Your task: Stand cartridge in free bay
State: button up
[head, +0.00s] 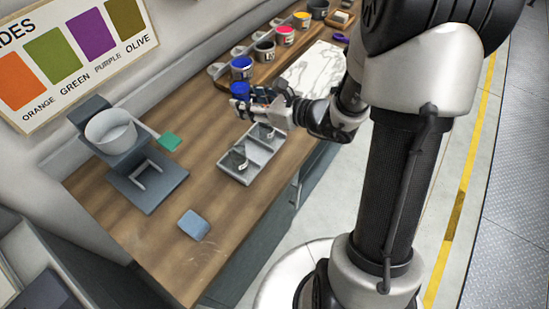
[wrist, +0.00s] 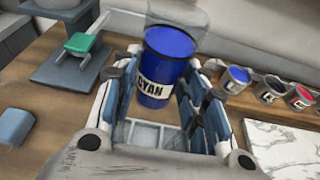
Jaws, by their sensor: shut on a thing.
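My gripper (head: 258,96) is shut on a blue cartridge (head: 240,89), which sticks out past the fingers. In the wrist view the cartridge (wrist: 167,62) is labelled CYAN and looks roughly upright between the two fingers (wrist: 160,100); a clear part shows above it. A pale grey tray (head: 226,170) with several compartments lies on the bench, in front of the gripper in the head view. Small dark and pale parts show in two of its bays. Part of the tray also shows between the fingers in the wrist view (wrist: 145,133).
Open pots of blue (head: 242,67), black (head: 264,51), magenta (head: 284,35) and yellow (head: 301,20) line the back. A grey stand (head: 147,180) with a white bowl (head: 111,130) and green piece (head: 169,142) is left. A blue-grey block (head: 193,224) lies in front; wood around it is clear.

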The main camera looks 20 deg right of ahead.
jog(key=f+b, duration=0.2)
jog(key=f, duration=0.4)
jog(key=d+f+b, duration=0.1)
jog(key=f+b, duration=0.1)
jog(key=f, duration=0.5)
jog(key=f+b, duration=0.2)
jog(key=f, duration=0.4)
jog(key=shift+w+d+f, duration=0.15)
jog(key=shift+d+f, duration=0.2)
jog(key=shift+f, duration=0.05)
jog(key=shift+f, duration=0.1)
jog(key=shift+f+b, duration=0.15)
jog(key=shift+b, duration=0.25)
jog(key=o, duration=0.8)
jog(key=shift+f, duration=0.1)
jog(key=shift+o, duration=0.2)
jog(key=shift+h, duration=0.3)
